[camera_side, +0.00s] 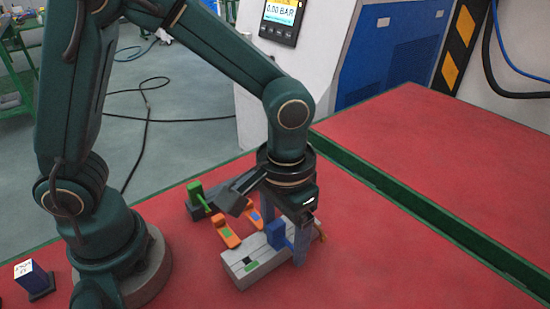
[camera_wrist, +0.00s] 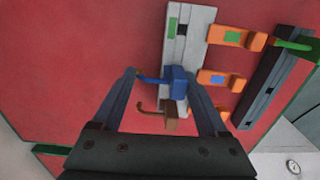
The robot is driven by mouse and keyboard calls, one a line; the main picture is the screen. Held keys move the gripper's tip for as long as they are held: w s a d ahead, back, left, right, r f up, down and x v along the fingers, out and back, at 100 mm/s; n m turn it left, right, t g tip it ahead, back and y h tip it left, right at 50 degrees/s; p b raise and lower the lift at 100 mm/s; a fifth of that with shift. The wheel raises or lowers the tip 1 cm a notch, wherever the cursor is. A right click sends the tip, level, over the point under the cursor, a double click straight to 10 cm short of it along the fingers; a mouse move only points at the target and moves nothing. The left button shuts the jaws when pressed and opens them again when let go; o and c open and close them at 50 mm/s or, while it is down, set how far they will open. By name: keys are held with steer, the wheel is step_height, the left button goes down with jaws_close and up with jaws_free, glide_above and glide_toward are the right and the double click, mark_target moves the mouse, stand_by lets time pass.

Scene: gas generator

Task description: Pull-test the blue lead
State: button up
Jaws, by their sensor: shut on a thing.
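The blue lead (camera_side: 276,234) is a blue block with a thin bent tail; it also shows in the wrist view (camera_wrist: 178,80). It sits at the grey terminal block (camera_side: 240,264), which also shows in the wrist view (camera_wrist: 182,50). My gripper (camera_side: 288,238) points down over the block, its fingers on either side of the blue lead and shut on it. The fingertips also show in the wrist view (camera_wrist: 161,76). Whether the lead is fully seated cannot be told. A brown lead (camera_wrist: 172,121) sits beside it on the same block.
Two orange levers (camera_wrist: 232,37) (camera_wrist: 222,79), with green and blue marks, lie beside the block. A dark holder (camera_side: 202,202) with a green lead (camera_side: 196,192) stands beyond. A small labelled box (camera_side: 30,277) is at left. The red table is clear at right. A gauge display reads 0.00 BAR (camera_side: 281,20).

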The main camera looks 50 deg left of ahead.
steer(key=shift+r, duration=0.6)
stand_by(1.0)
steer(key=shift+f, duration=0.65)
stand_by(1.3)
steer(key=o, duration=1.4)
steer(key=shift+o, duration=0.2)
step_height(320, 180, up, 7)
